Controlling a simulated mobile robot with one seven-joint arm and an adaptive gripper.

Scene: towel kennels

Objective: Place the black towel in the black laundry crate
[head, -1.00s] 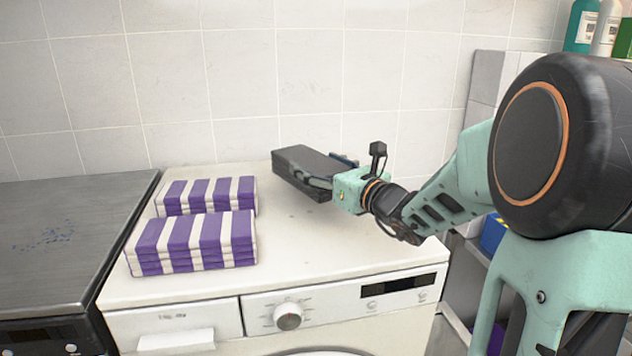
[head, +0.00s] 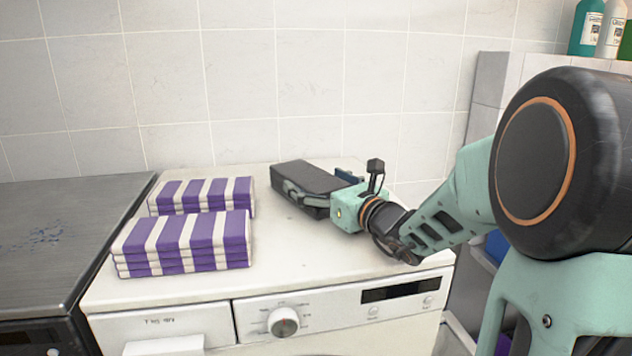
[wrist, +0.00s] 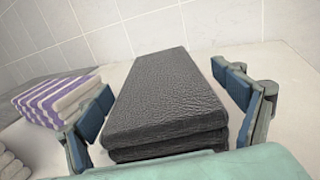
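The black towel (head: 308,178) is a folded, textured dark block on the white washing machine top, behind and right of the striped towels. In the wrist view the black towel (wrist: 168,100) lies lengthwise between my fingers. My gripper (head: 320,190) is around it from the near right side. In the wrist view my gripper (wrist: 168,105) has its blue-padded fingers spread, one on each side, with a visible gap on the right and a narrower one on the left. The gripper is open. The black laundry crate is not seen in either view.
Two purple-and-white striped towel stacks (head: 185,242) (head: 205,194) stand left on the washing machine top (head: 310,255). A dark metal surface (head: 60,230) adjoins at left. A tiled wall (head: 240,80) is close behind. Bottles (head: 588,28) stand at upper right. The top's front middle is clear.

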